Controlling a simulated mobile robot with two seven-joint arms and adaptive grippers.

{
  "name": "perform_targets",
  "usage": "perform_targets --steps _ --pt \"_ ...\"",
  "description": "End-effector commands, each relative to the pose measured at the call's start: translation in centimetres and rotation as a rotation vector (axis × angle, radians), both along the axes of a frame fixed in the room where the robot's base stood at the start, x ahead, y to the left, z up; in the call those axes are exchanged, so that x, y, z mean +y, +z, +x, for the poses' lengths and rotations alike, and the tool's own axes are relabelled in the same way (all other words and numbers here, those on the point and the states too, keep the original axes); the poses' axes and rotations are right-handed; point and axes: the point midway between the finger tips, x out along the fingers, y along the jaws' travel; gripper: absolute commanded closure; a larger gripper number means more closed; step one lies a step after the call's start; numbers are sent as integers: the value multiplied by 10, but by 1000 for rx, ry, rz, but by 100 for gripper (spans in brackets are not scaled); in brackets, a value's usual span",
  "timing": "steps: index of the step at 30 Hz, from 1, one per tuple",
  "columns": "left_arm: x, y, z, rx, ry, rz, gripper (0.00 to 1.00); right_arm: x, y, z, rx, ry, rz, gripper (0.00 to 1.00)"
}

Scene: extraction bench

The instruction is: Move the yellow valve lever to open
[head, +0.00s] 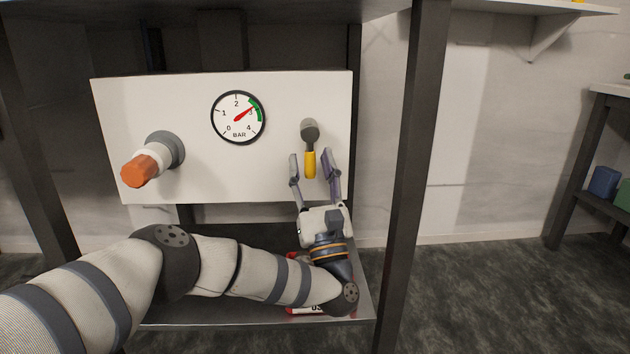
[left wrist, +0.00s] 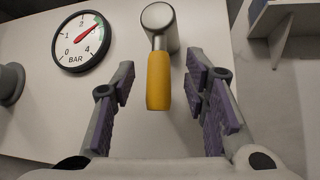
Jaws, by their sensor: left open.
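The yellow valve lever (head: 310,164) hangs straight down from a grey round hub (head: 310,131) on the right part of a white panel (head: 180,95). My left gripper (head: 313,160) is open, with one finger on each side of the lever's lower end. In the left wrist view the lever (left wrist: 159,82) stands between the open fingers (left wrist: 160,88), with a gap on both sides. The fingers do not appear to touch it. My right gripper is in neither view.
A pressure gauge (head: 238,118) on the panel has its red needle near 3, at the green band. An orange-tipped valve (head: 140,170) sticks out at the panel's left. A dark frame post (head: 412,180) stands right of the panel. A partly hidden red object (head: 306,310) lies on the lower shelf.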

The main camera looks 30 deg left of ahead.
Motion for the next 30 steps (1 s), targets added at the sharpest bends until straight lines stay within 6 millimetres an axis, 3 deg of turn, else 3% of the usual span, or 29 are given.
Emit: perform_targets --steps 6,12,30 --pt "-29 -44 -28 8 -3 -6 59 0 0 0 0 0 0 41" --pt "-51 -71 -48 3 -1 -3 59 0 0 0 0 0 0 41" --pt "-59 -83 -54 26 -6 6 59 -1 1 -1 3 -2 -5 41"
